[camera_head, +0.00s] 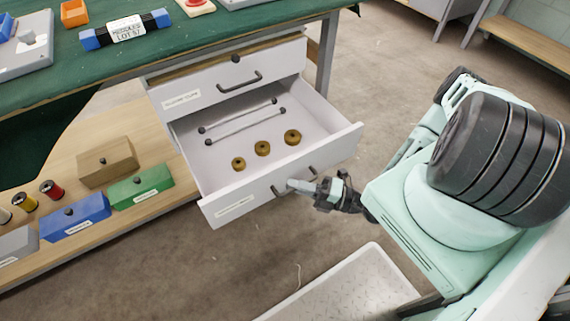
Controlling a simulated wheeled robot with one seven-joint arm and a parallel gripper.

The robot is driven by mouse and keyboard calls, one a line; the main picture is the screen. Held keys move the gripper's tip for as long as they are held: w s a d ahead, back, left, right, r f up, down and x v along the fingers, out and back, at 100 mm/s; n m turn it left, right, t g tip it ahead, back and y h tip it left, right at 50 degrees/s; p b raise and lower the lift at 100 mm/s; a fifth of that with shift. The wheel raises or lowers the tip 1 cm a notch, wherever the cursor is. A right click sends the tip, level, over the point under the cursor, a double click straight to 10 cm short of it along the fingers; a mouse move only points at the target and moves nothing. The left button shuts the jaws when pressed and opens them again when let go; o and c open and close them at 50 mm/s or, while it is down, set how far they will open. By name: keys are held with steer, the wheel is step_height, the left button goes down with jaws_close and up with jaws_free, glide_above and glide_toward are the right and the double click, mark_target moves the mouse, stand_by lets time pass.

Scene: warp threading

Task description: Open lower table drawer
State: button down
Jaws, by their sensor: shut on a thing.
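The lower table drawer (237,202) is white and stands pulled out from under the green-topped table (210,41). Inside it lie several things: three brass-coloured rings or weights (262,148) and two thin rods (240,120) with dark ends. My gripper (293,185) is at the drawer's front, shut on its dark handle (311,171). The fingers hide the middle of the handle. The upper drawer (200,89), with a dark handle and a label, looks closed or nearly closed above it.
A wooden shelf (140,122) at left bears green (140,187), blue (75,217) and brown boxes (107,162) and several spools. A pale tray-like plate (345,290) lies low in front of the drawer. Concrete floor is clear beyond the drawer's right side.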

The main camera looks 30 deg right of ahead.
steer(key=shift+s, duration=1.7)
steer(key=shift+d, duration=0.1)
steer(key=c, duration=1.5)
jaws_free()
steer(key=v, duration=1.7)
steer(key=shift+s+d, duration=0.1)
steer(key=shift+s, duration=0.1)
